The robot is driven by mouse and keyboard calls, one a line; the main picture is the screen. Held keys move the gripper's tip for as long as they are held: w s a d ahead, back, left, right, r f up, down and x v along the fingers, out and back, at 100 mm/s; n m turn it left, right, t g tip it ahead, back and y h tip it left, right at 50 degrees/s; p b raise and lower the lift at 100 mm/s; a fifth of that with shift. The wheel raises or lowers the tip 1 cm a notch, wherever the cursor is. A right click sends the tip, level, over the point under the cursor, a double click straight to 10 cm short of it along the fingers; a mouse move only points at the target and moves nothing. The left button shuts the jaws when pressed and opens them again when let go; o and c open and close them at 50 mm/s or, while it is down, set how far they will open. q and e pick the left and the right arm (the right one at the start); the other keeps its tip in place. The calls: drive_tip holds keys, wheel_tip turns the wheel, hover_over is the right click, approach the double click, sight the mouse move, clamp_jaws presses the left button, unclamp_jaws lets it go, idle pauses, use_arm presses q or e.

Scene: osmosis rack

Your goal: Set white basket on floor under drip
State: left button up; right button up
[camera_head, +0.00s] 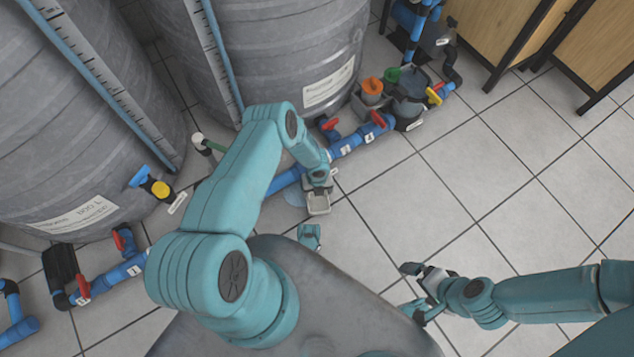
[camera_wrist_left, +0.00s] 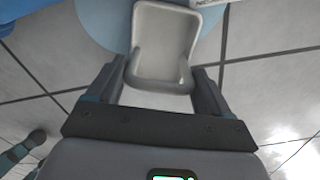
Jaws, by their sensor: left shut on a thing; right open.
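The white basket (camera_head: 318,207) is a small open-topped tray by the blue pipe in the head view. It also shows in the left wrist view (camera_wrist_left: 163,38), empty, between the fingers. My left gripper (camera_wrist_left: 160,80) is shut on its near end; in the head view the arm partly hides the hold. A pale blue wet patch (camera_head: 294,197) lies on the floor beside and partly under the basket. I cannot tell whether the basket touches the floor. No falling drop shows. My right gripper (camera_head: 412,288) is open and empty, over the floor at the lower right.
A blue pipe (camera_head: 350,143) with red valve handles runs along the floor behind the basket. Large grey tanks (camera_head: 285,45) stand behind it. A pump group with orange and green caps (camera_head: 372,87) is at the back. The tiled floor at right is clear up to the wooden cabinets (camera_head: 500,30).

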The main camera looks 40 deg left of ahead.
use_arm(q)
drive_tip(key=shift+f, duration=0.2)
drive_tip(key=o, duration=1.2)
drive_tip(key=shift+r, duration=0.1)
drive_tip(key=shift+o, duration=0.2)
wheel_tip(320, 180, up, 12)
drive_tip(key=p, duration=0.5)
drive_tip(key=shift+r+p, duration=0.2)
drive_tip(key=shift+p, duration=0.15)
